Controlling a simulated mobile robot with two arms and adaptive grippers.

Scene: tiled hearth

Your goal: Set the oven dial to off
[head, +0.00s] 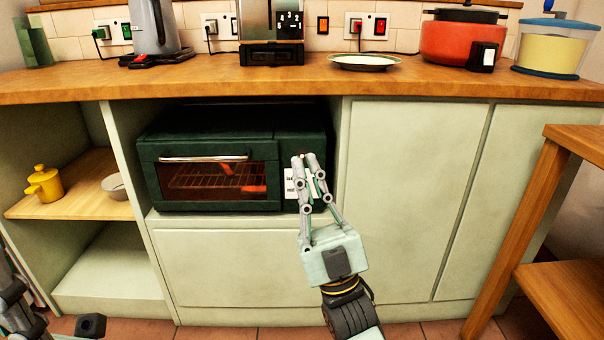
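The oven (219,203) is a dark green box in a recess under the counter. Its glass door is closed, with a pale handle across the top and a rack lit orange inside. The control panel (299,143) is on the oven's right side. My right gripper (304,157) is in front of this panel, pointing at it, with its two fingertips close together. The fingers cover much of the panel, and I cannot make out the dial, its setting, or whether the fingers touch it. Part of my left arm shows at the lower left; its finger state is unclear.
The wooden counter (200,80) overhangs the oven. On it stand a kettle (155,28), a plate (364,62) and a red pot (460,38). A yellow pot (45,184) and a bowl (115,187) sit on the left shelf. A wooden stand (520,215) is at right.

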